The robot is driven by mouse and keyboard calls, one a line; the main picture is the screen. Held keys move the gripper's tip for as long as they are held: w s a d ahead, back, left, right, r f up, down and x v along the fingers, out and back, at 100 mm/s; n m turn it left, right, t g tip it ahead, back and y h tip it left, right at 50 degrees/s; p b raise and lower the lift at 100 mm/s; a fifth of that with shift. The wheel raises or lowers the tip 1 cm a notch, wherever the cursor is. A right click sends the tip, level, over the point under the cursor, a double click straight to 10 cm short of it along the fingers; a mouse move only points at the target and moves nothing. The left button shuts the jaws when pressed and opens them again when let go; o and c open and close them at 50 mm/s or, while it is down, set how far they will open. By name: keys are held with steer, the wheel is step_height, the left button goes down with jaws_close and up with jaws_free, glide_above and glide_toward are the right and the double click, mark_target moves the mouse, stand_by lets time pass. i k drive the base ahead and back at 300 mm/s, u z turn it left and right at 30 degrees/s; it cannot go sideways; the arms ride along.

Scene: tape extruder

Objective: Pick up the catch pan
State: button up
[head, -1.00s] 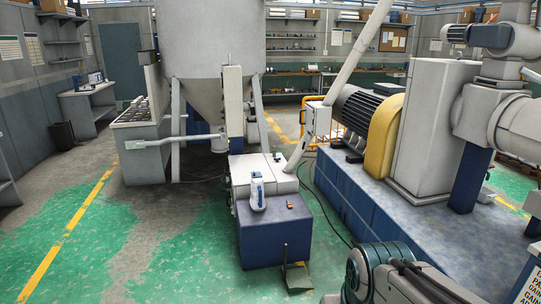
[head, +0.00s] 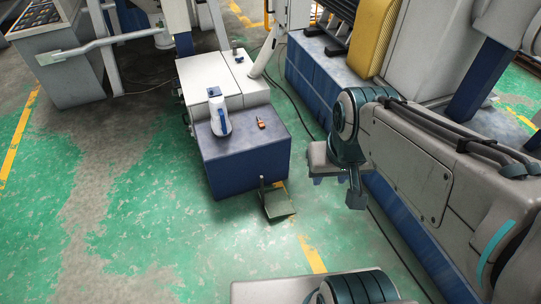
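What looks like the catch pan (head: 279,206) is a small grey-green pan on the floor, with a thin upright part at its left back edge. It lies just in front of a blue-and-white floor unit (head: 246,160), apart from my arm. The end of my arm, where my gripper (head: 332,178) appears to be, hangs right of the pan and above the floor. Its fingers are small and partly covered by my own arm, so their opening is unclear. I see nothing held.
Green floor left and front of the pan is clear.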

mark_target(276, 205)
steer(key=i, duration=1.3)
